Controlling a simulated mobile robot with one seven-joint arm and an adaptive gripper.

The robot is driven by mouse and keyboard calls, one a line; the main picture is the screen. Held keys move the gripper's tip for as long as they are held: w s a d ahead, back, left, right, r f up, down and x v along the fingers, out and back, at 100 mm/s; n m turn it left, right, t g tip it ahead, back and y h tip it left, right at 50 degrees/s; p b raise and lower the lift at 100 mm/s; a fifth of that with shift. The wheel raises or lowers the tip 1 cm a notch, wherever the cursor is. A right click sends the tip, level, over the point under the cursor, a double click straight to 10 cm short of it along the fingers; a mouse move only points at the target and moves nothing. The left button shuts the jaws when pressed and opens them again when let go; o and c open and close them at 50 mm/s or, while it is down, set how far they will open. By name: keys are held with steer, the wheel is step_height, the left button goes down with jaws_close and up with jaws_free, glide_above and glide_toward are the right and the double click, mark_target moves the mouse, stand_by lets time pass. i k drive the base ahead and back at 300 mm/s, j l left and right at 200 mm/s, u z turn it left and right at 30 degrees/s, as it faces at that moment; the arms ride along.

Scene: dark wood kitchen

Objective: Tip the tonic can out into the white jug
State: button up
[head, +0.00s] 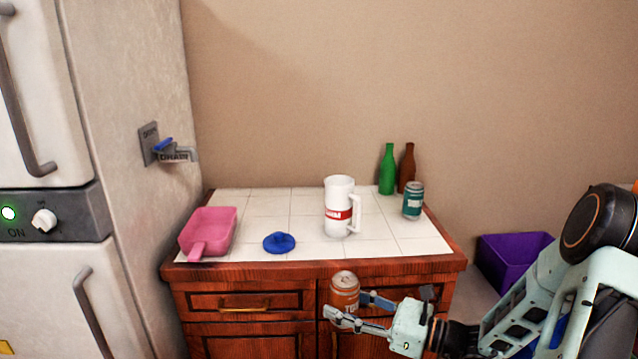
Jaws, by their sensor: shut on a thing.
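My gripper (350,311) is shut on an orange can (344,292) with a silvery top. It holds the can upright in front of the cabinet drawers, below the counter's front edge. The can's lettering is too small to read surely. The white jug (339,208) stands upright on the tiled counter, behind and above the can in the picture. It has a red band and a handle on its right. Its inside is hidden. A teal can (413,201) stands at the right of the counter, its label also too small to read.
A blue lid (279,243) and a pink scoop (208,233) lie on the counter (262,212) left of the jug. A green bottle (387,172) and a brown bottle (406,170) stand at the back right. A purple bin (512,259) is beside the cabinet. A fridge (150,90) bounds the left.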

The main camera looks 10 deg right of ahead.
mark_target(342, 209)
steer(key=u, duration=1.35)
steer(key=k+l, duration=0.1)
steer(key=l, duration=0.5)
steer(key=l+u, duration=0.15)
steer(key=l, duration=0.45)
steer(key=k, duration=0.05)
